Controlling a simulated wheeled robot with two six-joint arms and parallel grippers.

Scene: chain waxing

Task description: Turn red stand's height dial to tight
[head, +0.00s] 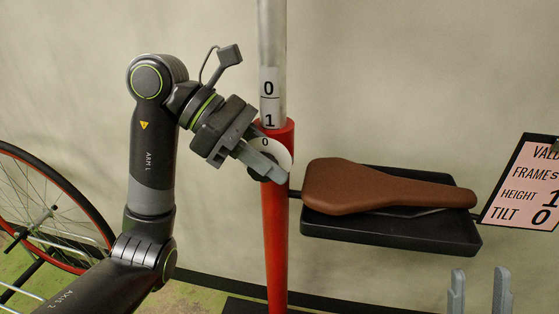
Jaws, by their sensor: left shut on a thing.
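The red stand (275,240) is an upright red tube with a silver inner post (272,40) rising from it. The post carries a scale showing 0 and 1, the 1 just above the red collar. The height dial (285,156) is a white disc on the upper part of the red tube, with a 0 visible at its top. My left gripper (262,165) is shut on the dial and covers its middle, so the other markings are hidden. My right gripper (480,292) shows only its two fingertips at the bottom right, apart with nothing between them.
A brown saddle (380,187) lies on a black tray (400,230) right of the stand. A pink card (527,185) at the right edge reads HEIGHT 1, TILT 0. A wheel with a red rim (40,220) stands at the left. A plain wall is behind.

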